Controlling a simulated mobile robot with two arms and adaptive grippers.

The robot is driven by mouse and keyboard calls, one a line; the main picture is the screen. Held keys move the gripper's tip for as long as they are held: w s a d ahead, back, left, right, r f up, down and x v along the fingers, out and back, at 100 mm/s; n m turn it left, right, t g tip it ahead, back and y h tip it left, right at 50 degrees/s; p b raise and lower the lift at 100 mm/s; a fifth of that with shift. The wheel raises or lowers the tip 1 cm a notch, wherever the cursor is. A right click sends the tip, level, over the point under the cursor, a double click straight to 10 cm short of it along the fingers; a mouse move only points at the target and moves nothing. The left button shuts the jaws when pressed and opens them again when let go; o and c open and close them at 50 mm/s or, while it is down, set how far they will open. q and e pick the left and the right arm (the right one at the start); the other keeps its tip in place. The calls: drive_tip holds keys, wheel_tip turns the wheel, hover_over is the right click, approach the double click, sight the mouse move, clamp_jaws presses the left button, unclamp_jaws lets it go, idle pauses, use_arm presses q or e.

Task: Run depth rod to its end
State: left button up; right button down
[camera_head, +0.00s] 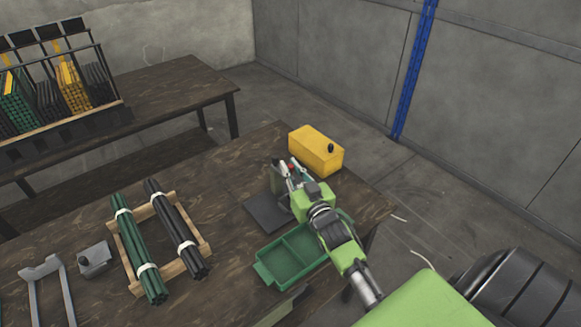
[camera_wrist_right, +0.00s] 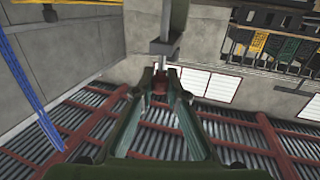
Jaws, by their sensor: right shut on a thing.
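The rivet press stands on the wooden table, with a dark base plate (camera_head: 262,214) and an upright (camera_head: 276,178) partly behind my right gripper. My right gripper (camera_head: 291,167) reaches in from the lower right, its fingers at the press's upper part. In the right wrist view the fingertips (camera_wrist_right: 160,84) close on a small dark red piece (camera_wrist_right: 159,82), seemingly the end of the depth rod. My left gripper is out of view.
A green divided tray (camera_head: 263,270) lies below my right arm. A wooden rack (camera_head: 191,226) holds green and black rod bundles. A grey block (camera_head: 95,260) stands further left. Another table (camera_head: 190,88) stands behind.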

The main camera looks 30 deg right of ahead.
drive_tip(key=shift+r, duration=0.4)
drive_tip(key=c, duration=2)
unclamp_jaws()
drive_tip(key=shift+f, duration=0.1)
drive_tip(key=shift+s+a+f, duration=0.1)
drive_tip(key=shift+s, duration=0.4)
drive_tip(key=s, duration=0.3)
drive_tip(key=s+a, duration=0.1)
drive_tip(key=s, duration=0.3)
drive_tip(key=s+a, duration=0.1)
drive_tip(key=s, duration=0.2)
drive_tip(key=shift+s, duration=0.4)
